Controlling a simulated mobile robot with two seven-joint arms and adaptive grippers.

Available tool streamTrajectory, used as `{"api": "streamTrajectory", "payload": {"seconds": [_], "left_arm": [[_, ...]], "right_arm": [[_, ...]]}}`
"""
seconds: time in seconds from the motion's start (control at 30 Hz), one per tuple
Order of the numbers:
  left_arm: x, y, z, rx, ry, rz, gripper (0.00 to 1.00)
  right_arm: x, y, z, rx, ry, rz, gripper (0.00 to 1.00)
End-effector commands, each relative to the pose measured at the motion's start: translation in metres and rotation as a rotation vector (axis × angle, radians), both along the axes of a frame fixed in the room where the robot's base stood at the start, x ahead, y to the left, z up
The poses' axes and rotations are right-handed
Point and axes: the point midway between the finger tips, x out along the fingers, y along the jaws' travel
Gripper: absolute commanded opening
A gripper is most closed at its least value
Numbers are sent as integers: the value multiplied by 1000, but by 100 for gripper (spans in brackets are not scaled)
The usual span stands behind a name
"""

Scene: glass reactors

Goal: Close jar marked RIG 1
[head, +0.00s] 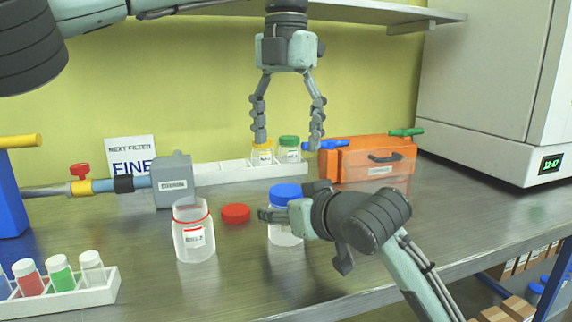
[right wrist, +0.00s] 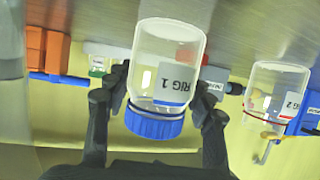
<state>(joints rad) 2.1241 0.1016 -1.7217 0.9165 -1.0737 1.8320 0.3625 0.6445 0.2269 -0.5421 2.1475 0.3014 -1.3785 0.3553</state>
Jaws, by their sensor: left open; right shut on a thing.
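The jar marked RIG 1 (right wrist: 175,60) is clear; it also stands upright on the bench in the head view (head: 285,237). Its blue lid (head: 285,192) sits on its mouth, and the lid also shows in the right wrist view (right wrist: 154,124). I cannot tell how tightly it is seated. My left gripper (head: 288,140) is open and empty, hanging over the back rack.
An uncapped jar marked RIG 2 (head: 194,240) and a red lid (head: 236,213) are left of RIG 1. The white rack (head: 222,174) holds yellow- and green-lidded vials. An orange case (head: 345,165), grey block (head: 172,187) and front-left vial rack (head: 95,293) stand around.

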Motion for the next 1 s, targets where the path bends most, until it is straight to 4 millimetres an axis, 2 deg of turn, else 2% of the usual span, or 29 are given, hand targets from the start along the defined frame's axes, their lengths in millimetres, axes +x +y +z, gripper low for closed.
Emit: {"api": "streamTrajectory", "payload": {"seconds": [0.1, 0.2, 0.57, 0.6, 0.77, 1.0], "left_arm": [[0, 0, 19, 0, -1, 1, 73], [0, 0, 29, 0, 0, 2, 73], [0, 0, 34, 0, 1, 0, 73], [0, 0, 34, 0, 1, 0, 73], [0, 0, 33, 0, 1, 0, 73], [0, 0, 33, 0, 1, 0, 73]], "right_arm": [[0, 0, 0, 0, 0, 0, 0], [0, 0, 0, 0, 0, 0, 0], [0, 0, 0, 0, 0, 0, 0], [0, 0, 0, 0, 0, 0, 57], [0, 0, 0, 0, 0, 0, 77], [0, 0, 0, 0, 0, 0, 77]]}}
